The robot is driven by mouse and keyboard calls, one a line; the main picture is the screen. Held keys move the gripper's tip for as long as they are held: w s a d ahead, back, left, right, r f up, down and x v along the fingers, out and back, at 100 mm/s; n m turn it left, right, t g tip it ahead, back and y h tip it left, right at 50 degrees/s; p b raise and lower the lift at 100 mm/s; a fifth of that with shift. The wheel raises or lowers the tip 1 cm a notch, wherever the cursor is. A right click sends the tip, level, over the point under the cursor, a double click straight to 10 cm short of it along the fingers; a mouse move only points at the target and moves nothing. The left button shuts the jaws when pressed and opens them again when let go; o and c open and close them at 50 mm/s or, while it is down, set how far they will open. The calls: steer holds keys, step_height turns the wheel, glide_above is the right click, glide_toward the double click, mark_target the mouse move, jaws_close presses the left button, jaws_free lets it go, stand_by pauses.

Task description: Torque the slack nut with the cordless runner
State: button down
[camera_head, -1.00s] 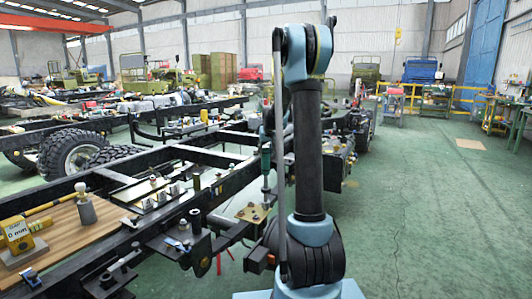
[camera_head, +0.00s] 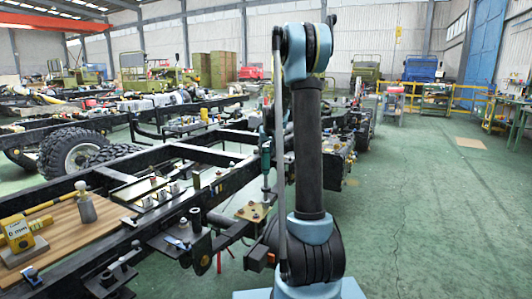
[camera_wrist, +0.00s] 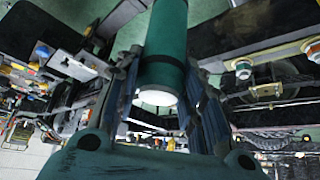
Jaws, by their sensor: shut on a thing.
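The cordless runner (camera_head: 265,156) is a green upright cylinder with a thin grey shaft below it. In the head view it stands just left of my arm, its lower end over a brass-coloured plate (camera_head: 247,213) with several nuts or bolt heads. I cannot tell which nut is slack, or whether the shaft touches one. In the wrist view my gripper (camera_wrist: 163,66) is shut around the runner's green body (camera_wrist: 163,45), a finger on each side. The runner's pale round end shows between the fingers. In the head view my arm hides most of the gripper.
The black chassis frame (camera_head: 206,156) runs diagonally across the left and middle. A wooden board (camera_head: 65,235) carries a yellow gauge (camera_head: 17,236) and a grey weight-like piece (camera_head: 86,205). Small fittings crowd the near rail. The green floor (camera_head: 420,210) at right is largely clear.

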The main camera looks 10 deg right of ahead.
steer(key=shift+f, duration=0.5)
stand_by(1.6)
steer(key=shift+r, duration=0.5)
stand_by(0.3)
steer(key=shift+r, duration=1)
steer(key=shift+r, duration=2.55)
